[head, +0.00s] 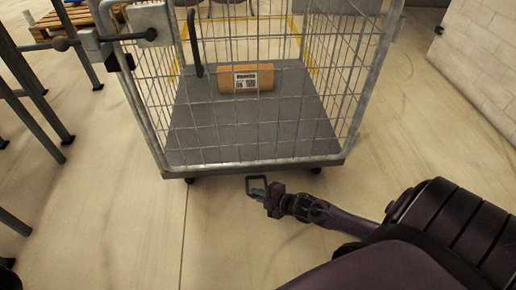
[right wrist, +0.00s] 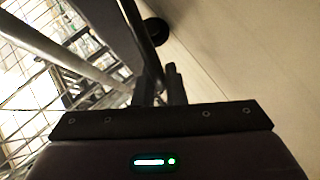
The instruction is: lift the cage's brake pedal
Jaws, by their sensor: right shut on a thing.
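The wire roll cage (head: 255,158) stands upright in front of me with a grey base. Its brake pedal (head: 256,177) is a small dark loop that sticks out low under the front edge of the base. My right gripper (head: 262,194) reaches in from the right, close to the floor, and is shut on the pedal's near end. In the right wrist view the fingers (right wrist: 160,88) are close together below the cage's dark bars, and their contact with the pedal is hard to make out. My left gripper is not in view.
A brown parcel (head: 246,79) with a white label lies on the cage's base. Dark castors (head: 190,180) show under the cage. Dark metal legs (head: 35,95) stand at the left, a pallet (head: 75,18) behind them. The floor right of the cage is clear up to a white wall (head: 480,60).

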